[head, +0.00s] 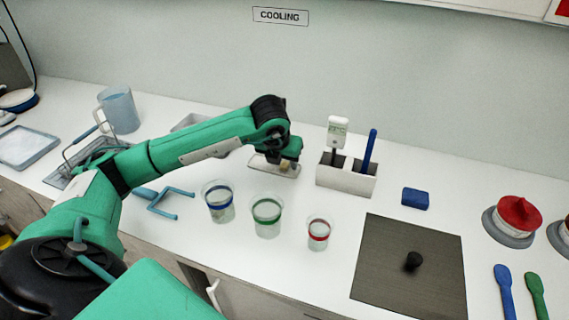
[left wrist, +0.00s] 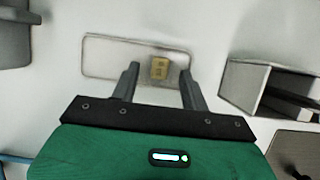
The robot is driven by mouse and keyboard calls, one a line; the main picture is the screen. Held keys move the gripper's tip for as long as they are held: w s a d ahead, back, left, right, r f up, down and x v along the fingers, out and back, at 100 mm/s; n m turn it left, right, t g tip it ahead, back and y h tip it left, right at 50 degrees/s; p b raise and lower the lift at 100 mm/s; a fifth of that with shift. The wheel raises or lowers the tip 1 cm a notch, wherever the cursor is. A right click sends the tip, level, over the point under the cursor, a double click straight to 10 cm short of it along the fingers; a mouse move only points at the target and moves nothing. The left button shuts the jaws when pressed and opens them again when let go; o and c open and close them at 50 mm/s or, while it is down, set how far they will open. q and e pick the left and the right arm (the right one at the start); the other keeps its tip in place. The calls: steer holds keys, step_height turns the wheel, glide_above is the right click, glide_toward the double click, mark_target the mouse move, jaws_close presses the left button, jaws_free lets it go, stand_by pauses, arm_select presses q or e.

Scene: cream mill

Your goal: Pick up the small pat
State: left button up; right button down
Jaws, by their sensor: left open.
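The small pat (left wrist: 159,69) is a yellow-tan block lying on a shallow pale tray (left wrist: 100,57). In the head view the pat (head: 285,166) shows just under my left gripper, on the tray (head: 262,165). My left gripper (left wrist: 157,68) is open, with one finger on either side of the pat in the left wrist view. I cannot tell whether the fingers touch it. In the head view my left gripper (head: 287,160) points down over the tray. My right gripper is not in view.
A white holder (head: 346,180) with a thermometer and a blue-handled tool stands right of the tray. Cups with blue (head: 218,201), green (head: 266,216) and red (head: 318,232) bands stand in front. A dark board (head: 400,290) lies front right. A blue block (head: 415,198) lies behind it.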

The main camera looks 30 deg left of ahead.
arm_select(q)
steer(key=shift+w+f, duration=0.15)
steer(key=shift+f, duration=0.3)
steer(key=shift+c, duration=0.3)
jaws_close()
steer(key=shift+r, duration=0.2)
